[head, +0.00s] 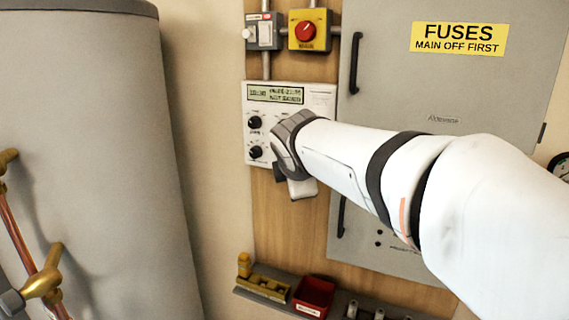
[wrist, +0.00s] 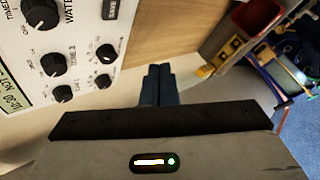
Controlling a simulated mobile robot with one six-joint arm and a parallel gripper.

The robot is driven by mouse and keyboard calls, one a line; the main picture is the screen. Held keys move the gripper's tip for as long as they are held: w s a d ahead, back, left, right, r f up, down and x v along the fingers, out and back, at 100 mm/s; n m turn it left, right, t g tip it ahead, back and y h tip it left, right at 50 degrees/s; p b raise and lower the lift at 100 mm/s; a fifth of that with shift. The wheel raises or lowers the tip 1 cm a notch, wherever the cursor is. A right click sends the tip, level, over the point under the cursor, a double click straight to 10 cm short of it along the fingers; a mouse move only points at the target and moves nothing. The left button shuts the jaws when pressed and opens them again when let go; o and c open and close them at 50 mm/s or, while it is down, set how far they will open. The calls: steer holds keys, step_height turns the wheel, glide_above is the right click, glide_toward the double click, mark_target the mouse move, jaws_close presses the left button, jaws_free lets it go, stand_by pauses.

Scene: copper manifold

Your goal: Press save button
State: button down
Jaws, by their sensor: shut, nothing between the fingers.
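The white control panel (head: 262,101) hangs on the wooden board in the head view, with a lit display (head: 276,94) and black knobs (head: 255,122) on its left side. My arm hides its lower right part. In the wrist view the panel (wrist: 82,35) fills the upper left. A small dark label or button (wrist: 111,9) sits at its top edge there, cut by the frame; its lettering is too small to read surely as save. My gripper (wrist: 160,72) is shut and empty, its fingertips beside the panel's edge in the picture. Contact cannot be told.
A grey fuse cabinet (head: 400,65) with a black handle stands right of the panel. A red rotary switch (head: 306,31) and a grey switch box (head: 262,32) are above. A shelf with a red bin (head: 313,294) is below. A large grey tank (head: 90,120) stands left.

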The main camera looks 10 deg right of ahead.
steer(key=w+d+p, duration=0.4)
steer(key=w+d, duration=0.1)
steer(key=w, duration=0.2)
steer(key=shift+w, duration=0.2)
stand_by(0.4)
steer(key=shift+p, duration=0.35)
stand_by(1.5)
steer(key=shift+w+d, duration=0.2)
steer(key=shift+w, duration=0.05)
